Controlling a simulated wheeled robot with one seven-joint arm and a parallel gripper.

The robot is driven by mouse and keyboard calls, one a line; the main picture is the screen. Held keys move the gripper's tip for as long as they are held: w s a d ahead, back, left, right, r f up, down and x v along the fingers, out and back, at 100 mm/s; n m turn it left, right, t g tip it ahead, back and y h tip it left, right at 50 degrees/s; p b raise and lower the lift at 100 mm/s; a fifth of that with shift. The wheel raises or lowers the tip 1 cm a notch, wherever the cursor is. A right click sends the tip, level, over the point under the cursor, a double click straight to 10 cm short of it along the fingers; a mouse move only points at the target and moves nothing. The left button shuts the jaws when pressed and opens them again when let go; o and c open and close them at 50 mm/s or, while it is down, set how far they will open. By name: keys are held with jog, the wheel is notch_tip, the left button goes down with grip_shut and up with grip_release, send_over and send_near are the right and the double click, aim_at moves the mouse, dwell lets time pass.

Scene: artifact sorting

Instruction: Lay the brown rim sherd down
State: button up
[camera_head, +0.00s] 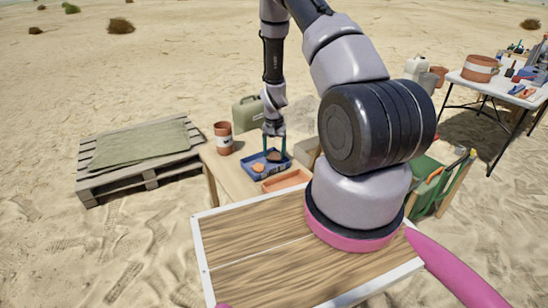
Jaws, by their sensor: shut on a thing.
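My gripper (275,151) points down over the blue tray (265,177) on the wooden table (228,172). Its greenish fingers are shut on a small dark brown sherd (274,157), the brown rim sherd, at the tray's right part. From here I cannot tell whether the sherd touches the tray floor. A lighter orange-brown sherd (258,168) lies in the left part of the same tray, apart from the fingers. My own arm hides the right side of the table.
An orange tray (286,181) sits in front of the blue one. A red-brown and white pot (223,138) stands at the table's left, and a green case (247,114) behind. A pallet with cloth (140,145) lies left; a white table (495,84) stands far right.

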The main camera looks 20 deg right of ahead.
jog(key=shift+f, duration=1)
jog(key=o, duration=1.1)
jog(key=shift+f, duration=0.15)
